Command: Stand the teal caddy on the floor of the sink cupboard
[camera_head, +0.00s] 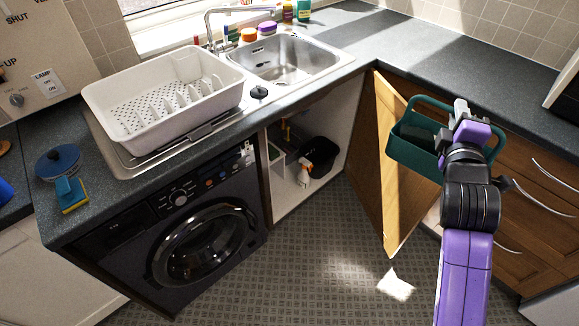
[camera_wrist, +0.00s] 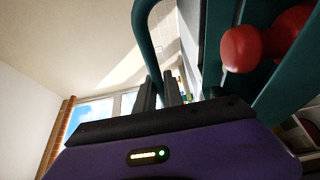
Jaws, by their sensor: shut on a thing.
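The teal caddy (camera_head: 414,153) hangs in the air at the right in the head view, beside the upper part of the open cupboard door (camera_head: 393,160). In the wrist view my gripper's fingers (camera_wrist: 158,93) are close together by the teal handle (camera_wrist: 143,45), and the caddy's teal wall shows at the right. A red rounded thing (camera_wrist: 240,48) shows within the caddy there. The sink cupboard (camera_head: 290,202) stands open under the sink, left of the door. The exact grip point is partly hidden.
In the cupboard are a black bin (camera_head: 319,154), a spray bottle (camera_head: 304,175) and a white container (camera_head: 277,167). Some pale floor shows near its front. A washing machine (camera_head: 205,240) stands to the left. The patterned kitchen floor (camera_head: 300,270) in front is clear.

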